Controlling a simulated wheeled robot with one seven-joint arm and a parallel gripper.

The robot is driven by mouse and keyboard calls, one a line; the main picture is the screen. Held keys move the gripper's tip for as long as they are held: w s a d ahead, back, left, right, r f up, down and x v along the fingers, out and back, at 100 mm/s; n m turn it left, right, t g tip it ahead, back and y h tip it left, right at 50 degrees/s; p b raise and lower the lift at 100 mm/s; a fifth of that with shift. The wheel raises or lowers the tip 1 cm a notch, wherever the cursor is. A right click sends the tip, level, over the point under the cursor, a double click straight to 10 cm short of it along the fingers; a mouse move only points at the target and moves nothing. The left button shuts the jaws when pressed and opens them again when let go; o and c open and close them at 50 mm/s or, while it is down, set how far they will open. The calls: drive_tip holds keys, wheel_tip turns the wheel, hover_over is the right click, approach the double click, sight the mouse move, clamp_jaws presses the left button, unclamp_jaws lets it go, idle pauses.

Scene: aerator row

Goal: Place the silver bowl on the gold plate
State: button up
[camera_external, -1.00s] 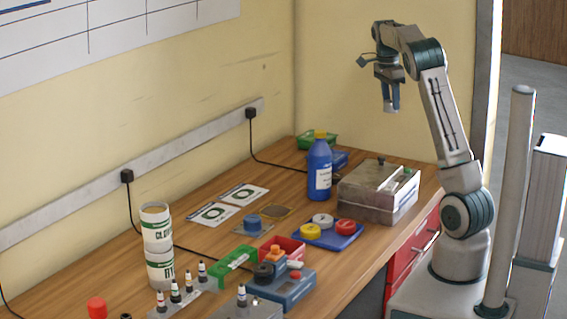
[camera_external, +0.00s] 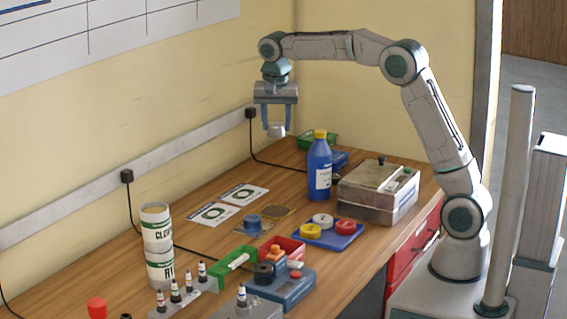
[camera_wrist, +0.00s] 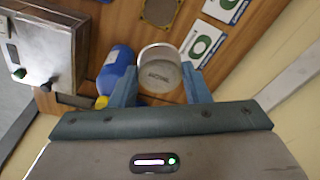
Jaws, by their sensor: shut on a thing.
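My gripper (camera_external: 278,124) is shut on a small silver bowl (camera_external: 276,131) and holds it in the air above the back part of the bench. In the wrist view the silver bowl (camera_wrist: 160,73) sits between the two blue fingers. The gold plate (camera_external: 278,211) lies flat on the bench, below the bowl in the external picture and near the white cards. In the wrist view the gold plate (camera_wrist: 160,11) shows at the top edge, partly cut off and apart from the bowl.
A blue bottle (camera_external: 319,170) with a yellow cap stands right of the plate. A blue tray (camera_external: 346,238) with coloured round pieces and a metal box (camera_external: 375,204) stand farther right. White cards (camera_external: 213,215) lie behind.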

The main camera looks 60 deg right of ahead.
drive_tip(key=p, duration=0.1)
approach(276, 211)
drive_tip(key=f, duration=0.5)
drive_tip(key=shift+w+d+f, duration=0.2)
drive_tip(key=shift+d, duration=0.1)
drive_tip(key=shift+f, duration=0.15)
drive_tip(key=o, duration=1)
drive_tip(key=shift+c, duration=0.2)
